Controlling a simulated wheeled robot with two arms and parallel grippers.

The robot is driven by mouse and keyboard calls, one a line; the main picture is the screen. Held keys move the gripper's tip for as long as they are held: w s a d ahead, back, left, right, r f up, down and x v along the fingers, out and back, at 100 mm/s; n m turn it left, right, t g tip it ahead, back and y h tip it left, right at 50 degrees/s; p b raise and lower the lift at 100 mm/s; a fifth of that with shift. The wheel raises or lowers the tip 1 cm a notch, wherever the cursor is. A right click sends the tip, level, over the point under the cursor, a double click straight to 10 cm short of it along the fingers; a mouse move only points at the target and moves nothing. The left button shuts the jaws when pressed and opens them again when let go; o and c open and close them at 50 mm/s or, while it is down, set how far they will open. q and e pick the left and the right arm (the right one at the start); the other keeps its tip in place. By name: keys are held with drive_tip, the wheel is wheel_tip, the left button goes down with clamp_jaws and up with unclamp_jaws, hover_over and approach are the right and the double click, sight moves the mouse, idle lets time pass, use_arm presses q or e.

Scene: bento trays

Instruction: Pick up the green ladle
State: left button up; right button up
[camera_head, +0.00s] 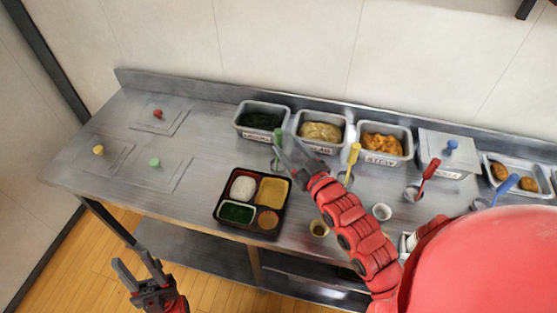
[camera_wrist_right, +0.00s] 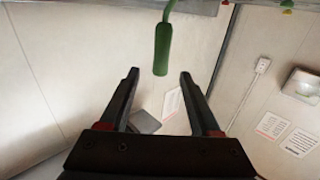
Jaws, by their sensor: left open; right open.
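The green ladle stands in front of the container of dark greens, its green handle (camera_head: 277,136) pointing up. In the right wrist view the handle (camera_wrist_right: 162,50) hangs into the picture from the top, just beyond and between the fingertips. My right gripper (camera_head: 285,146) is open, right beside the handle in the head view, and its fingers (camera_wrist_right: 158,76) hold nothing. The ladle's lower end is partly hidden by my right gripper. My left gripper (camera_head: 137,260) is open and empty, low at the left, in front of the table.
A black bento tray (camera_head: 222,214) with filled compartments lies in front of the ladle. Metal food containers (camera_head: 263,138) line the back of the steel table (camera_head: 120,175). Yellow (camera_head: 353,155), red (camera_head: 431,168) and blue (camera_head: 507,184) handled ladles stand to the right. Lids lie at the left.

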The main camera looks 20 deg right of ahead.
sight(281, 137)
drive_tip(key=w, duration=0.4)
drive_tip(key=shift+w+a+p, duration=0.15)
drive_tip(key=shift+a+p, duration=0.2)
drive_tip(key=shift+a, duration=0.05)
drive_tip(key=w, duration=0.1)
drive_tip(key=w+p, duration=0.1)
drive_tip(key=w, duration=0.1)
drive_tip(key=w+a+p, duration=0.1)
drive_tip(key=w, duration=0.1)
drive_tip(key=shift+f, duration=0.35)
clamp_jaws()
idle(0.7)
